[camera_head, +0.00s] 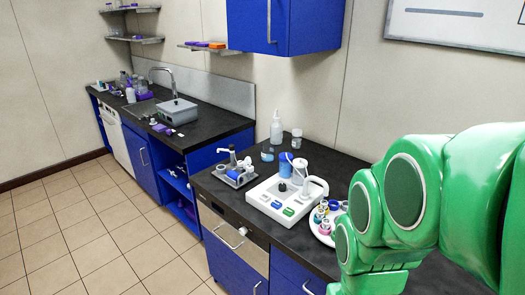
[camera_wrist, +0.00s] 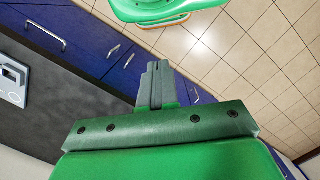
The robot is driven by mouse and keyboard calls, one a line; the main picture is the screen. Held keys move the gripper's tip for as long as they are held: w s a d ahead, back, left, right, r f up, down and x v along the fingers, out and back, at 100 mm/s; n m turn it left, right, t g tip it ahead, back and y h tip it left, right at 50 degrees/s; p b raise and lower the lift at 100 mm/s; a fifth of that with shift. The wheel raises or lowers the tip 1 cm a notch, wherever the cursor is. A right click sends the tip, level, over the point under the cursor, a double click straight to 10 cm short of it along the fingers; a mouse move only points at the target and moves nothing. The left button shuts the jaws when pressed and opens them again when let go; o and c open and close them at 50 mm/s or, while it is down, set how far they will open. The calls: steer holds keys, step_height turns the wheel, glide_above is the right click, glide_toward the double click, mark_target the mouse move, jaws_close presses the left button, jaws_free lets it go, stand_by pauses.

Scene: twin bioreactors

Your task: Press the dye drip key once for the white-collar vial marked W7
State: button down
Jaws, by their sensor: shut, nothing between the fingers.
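A white bench device (camera_head: 257,193) stands on the dark counter, with a blue key (camera_head: 276,204) and a green key (camera_head: 289,212) on its front. Any marking on the keys is too small to read. A blue vessel (camera_head: 285,170) and a white spouted part stand on the device. To its right, a round white holder (camera_head: 316,229) carries several small vials (camera_head: 322,212) with differing collars; my arm partly covers it. I cannot make out W7. My gripper (camera_wrist: 157,66) is shut and empty in the wrist view, with cabinet fronts and floor behind it. The head view does not show its fingertips.
A small tray with a pump bottle (camera_head: 236,172) stands left of the device, and a white bottle (camera_head: 277,128) behind it. A blue wall cabinet (camera_head: 287,25) hangs above. A sink counter (camera_head: 200,129) lies further left. A pale object (camera_wrist: 12,80) edges into the wrist view.

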steer(key=w+a+r+n+t+y, duration=0.15)
steer(key=w+a, duration=0.35)
steer(key=w, duration=0.5)
steer(key=w+a+r+n+t+y, duration=0.15)
steer(key=w+a, duration=0.25)
steer(key=w, duration=0.5)
steer(key=m+t+y, duration=0.2)
steer(key=t+y, duration=0.2)
steer(key=t, duration=0.1)
glide_above(279, 204)
step_height(279, 204, down, 8)
steer(key=shift+f, duration=0.25)
steer(key=shift+f, duration=4.4)
steer(key=shift+f, duration=0.2)
